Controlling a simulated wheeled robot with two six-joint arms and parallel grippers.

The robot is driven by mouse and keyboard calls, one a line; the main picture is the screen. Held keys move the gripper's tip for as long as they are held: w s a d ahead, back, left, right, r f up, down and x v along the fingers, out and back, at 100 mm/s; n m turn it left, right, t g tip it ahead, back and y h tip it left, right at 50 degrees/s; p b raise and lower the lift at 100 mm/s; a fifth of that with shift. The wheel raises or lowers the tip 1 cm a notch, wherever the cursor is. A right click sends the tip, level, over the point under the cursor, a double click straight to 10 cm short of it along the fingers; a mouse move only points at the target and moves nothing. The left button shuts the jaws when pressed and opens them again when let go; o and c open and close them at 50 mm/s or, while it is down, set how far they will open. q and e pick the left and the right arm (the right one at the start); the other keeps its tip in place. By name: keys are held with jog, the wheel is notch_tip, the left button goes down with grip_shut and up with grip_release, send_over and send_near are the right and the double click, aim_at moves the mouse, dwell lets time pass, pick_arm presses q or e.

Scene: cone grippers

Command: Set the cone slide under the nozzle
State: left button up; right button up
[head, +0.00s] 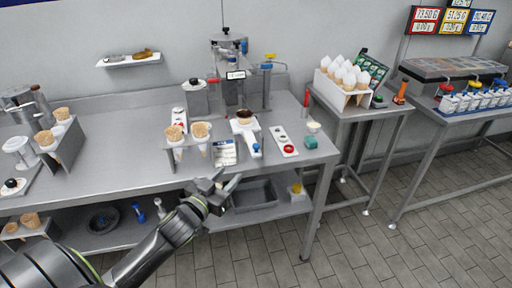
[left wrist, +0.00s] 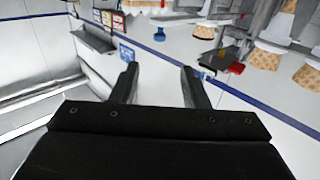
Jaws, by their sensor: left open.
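A white slide with a blue end (head: 246,138), which looks like the cone slide, lies on the steel table in front of the dispensing machine (head: 230,62). A brown round top shows at its back end; I cannot tell whether that is a cone. The nozzle is too small to make out clearly. My left gripper (head: 229,182) is open and empty, over the table's front edge, nearer to me than the slide and apart from it. Its two fingers (left wrist: 160,84) stand apart with nothing between them in the left wrist view. My right gripper is not in view.
A rack with two cones (head: 188,140) and a small printed card (head: 224,153) stand left of the slide. A white panel with a red button (head: 288,148) and a teal block (head: 310,142) lie to its right.

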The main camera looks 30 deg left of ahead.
aim_at(256, 149)
pick_arm(q)
jog(key=w+p, duration=0.2)
jog(key=w, duration=1.4)
jog(key=shift+a, duration=0.1)
grip_shut()
